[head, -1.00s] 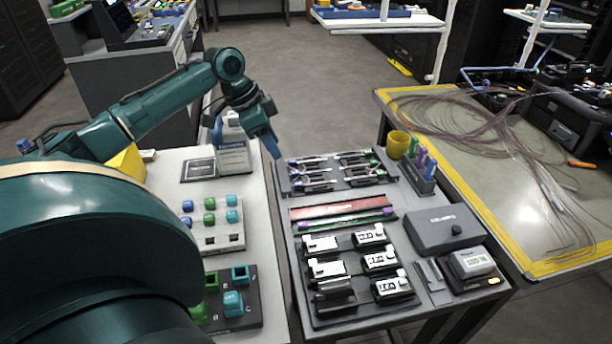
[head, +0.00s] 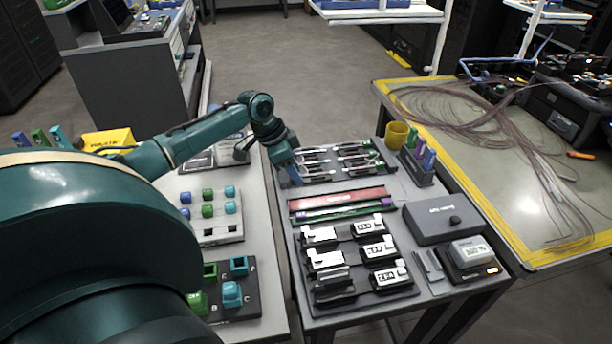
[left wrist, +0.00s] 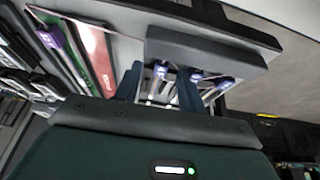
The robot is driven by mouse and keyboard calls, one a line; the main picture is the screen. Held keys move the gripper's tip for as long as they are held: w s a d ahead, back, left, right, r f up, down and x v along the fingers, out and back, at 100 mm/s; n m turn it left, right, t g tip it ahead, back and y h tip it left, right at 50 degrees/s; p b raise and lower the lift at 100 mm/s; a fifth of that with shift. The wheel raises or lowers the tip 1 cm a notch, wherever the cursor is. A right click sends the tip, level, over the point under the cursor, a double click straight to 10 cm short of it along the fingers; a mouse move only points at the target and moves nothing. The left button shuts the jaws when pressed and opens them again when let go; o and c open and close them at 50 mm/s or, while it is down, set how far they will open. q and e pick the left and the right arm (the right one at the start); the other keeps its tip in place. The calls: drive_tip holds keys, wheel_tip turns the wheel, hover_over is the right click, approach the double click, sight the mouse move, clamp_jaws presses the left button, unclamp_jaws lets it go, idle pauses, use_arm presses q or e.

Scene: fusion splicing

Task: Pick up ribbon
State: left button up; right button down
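Which one the task means, I cannot tell. In the left wrist view, the gripper's two blue fingers (left wrist: 158,88) are apart, with one purple-ended ribbon piece (left wrist: 160,73) showing between them. Two more purple ends show beside the right finger. Contact with a piece cannot be seen. My right gripper is in neither view.
A red strip and a purple-green strip (head: 345,208) lie in front of the rack. Several black-and-white modules (head: 377,250) stand nearer. A yellow cup (head: 396,134) and a pen holder (head: 416,171) are to the right. A gap separates the two left tables.

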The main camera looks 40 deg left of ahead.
use_arm(q)
drive_tip(key=shift+w+d+f, duration=0.1)
drive_tip(key=shift+f, duration=0.15)
drive_tip(key=c, duration=0.9)
drive_tip(key=shift+o, duration=0.2)
wheel_tip(320, 180, up, 10)
drive_tip(key=shift+p, duration=0.35)
